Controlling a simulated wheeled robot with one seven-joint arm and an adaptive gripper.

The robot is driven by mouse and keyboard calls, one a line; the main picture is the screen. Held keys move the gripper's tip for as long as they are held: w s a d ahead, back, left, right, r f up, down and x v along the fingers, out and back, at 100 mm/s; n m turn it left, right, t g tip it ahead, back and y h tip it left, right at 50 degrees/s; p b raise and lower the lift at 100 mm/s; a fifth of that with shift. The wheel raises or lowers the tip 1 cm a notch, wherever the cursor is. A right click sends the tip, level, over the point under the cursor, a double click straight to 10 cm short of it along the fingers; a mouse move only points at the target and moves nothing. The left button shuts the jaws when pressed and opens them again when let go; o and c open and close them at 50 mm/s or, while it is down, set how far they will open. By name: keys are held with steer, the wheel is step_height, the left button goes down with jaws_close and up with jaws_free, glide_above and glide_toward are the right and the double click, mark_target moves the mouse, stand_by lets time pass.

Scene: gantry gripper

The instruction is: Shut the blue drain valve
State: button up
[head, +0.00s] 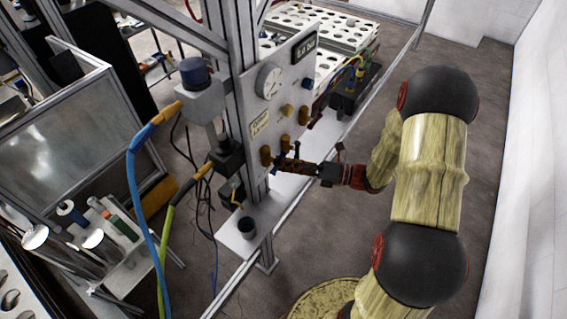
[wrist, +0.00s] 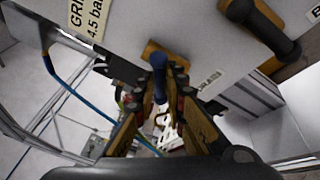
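The blue drain valve handle (wrist: 158,76) sticks out from a brass-coloured body on the grey panel in the wrist view, beside a label reading DRAIN (wrist: 208,82). My gripper (wrist: 158,88) is open, with one finger on each side of the blue handle. Gaps show between the handle and the fingers, and I see no clear contact. In the head view my gripper (head: 289,163) reaches the lower right part of the panel from the right. There the blue handle is too small and covered to make out.
A black valve handle (wrist: 240,12) on a brass body is close by at the upper right in the wrist view. The panel (head: 296,88) carries a round gauge (head: 268,80) and several brass fittings. A blue hose (head: 139,205) hangs left. The floor to the right is mostly clear.

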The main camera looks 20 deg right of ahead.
jaws_close()
steer(key=shift+m+p, duration=0.3)
steer(key=shift+p, duration=0.2)
steer(key=m+p, duration=0.2)
steer(key=p, duration=0.1)
steer(key=m+t+y+p, duration=0.1)
steer(key=m+p, duration=0.2)
steer(key=shift+f+m+t+p, duration=0.1)
steer(key=shift+m+t+p, duration=0.2)
steer(key=shift+p, duration=0.05)
steer(key=shift+f, duration=0.1)
steer(key=o, duration=0.6)
jaws_free()
